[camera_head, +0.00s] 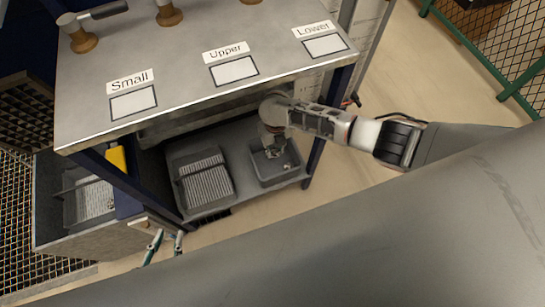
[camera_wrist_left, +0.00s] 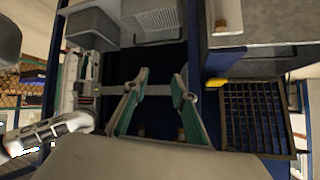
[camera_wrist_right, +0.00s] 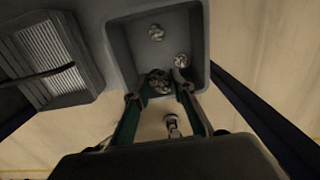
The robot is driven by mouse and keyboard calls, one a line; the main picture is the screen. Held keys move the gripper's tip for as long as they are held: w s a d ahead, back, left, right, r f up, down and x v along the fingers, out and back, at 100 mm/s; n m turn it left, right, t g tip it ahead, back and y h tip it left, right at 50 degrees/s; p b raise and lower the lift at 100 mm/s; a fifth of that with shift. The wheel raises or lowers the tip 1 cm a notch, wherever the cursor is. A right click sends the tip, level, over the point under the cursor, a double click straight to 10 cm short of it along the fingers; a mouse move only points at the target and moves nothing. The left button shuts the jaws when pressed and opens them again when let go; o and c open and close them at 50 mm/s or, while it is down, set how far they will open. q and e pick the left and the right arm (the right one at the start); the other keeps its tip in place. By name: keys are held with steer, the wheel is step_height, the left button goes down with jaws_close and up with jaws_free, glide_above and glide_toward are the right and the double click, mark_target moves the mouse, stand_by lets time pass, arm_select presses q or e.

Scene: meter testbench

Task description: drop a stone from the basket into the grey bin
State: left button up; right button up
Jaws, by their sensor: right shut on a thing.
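A grey bin (camera_head: 292,178) stands on the lower shelf, and it also shows in the right wrist view (camera_wrist_right: 203,40). Light, mottled stones (camera_wrist_right: 156,32) lie in it. My right gripper (camera_head: 274,150) reaches down over the bin. In the right wrist view its fingers (camera_wrist_right: 160,90) are shut on a darker stone (camera_wrist_right: 159,82), with the bin behind it. A ribbed grey basket (camera_head: 203,182) with a dark bar across stands left of the bin, and I see no stone in it. My left gripper (camera_head: 165,243) is open and empty, low in front of the shelf.
The bench top (camera_head: 185,60) with labels Small, Upper and Lower overhangs the shelf. Blue legs (camera_head: 315,135) flank it. A grey box (camera_head: 50,215) with another ribbed tray (camera_head: 88,200) and a yellow item (camera_head: 117,158) stands at left. Floor at right is clear.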

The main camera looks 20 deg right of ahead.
steer(key=f, duration=0.2)
steer(key=f+b, duration=0.1)
steer(key=shift+s+f, duration=0.2)
steer(key=shift+f, duration=0.15)
steer(key=shift+w+f+b, duration=0.1)
steer(key=shift+f+b, duration=0.2)
steer(key=shift+b, duration=0.15)
steer(key=shift+w, duration=0.1)
steer(key=o, duration=1.2)
arm_select(q)
steer(key=shift+w+d+r+t, duration=0.3)
steer(key=shift+w+d+r, duration=0.1)
steer(key=shift+w, duration=0.3)
steer(key=shift+f, duration=0.1)
arm_select(e)
steer(key=shift+r, duration=3.8)
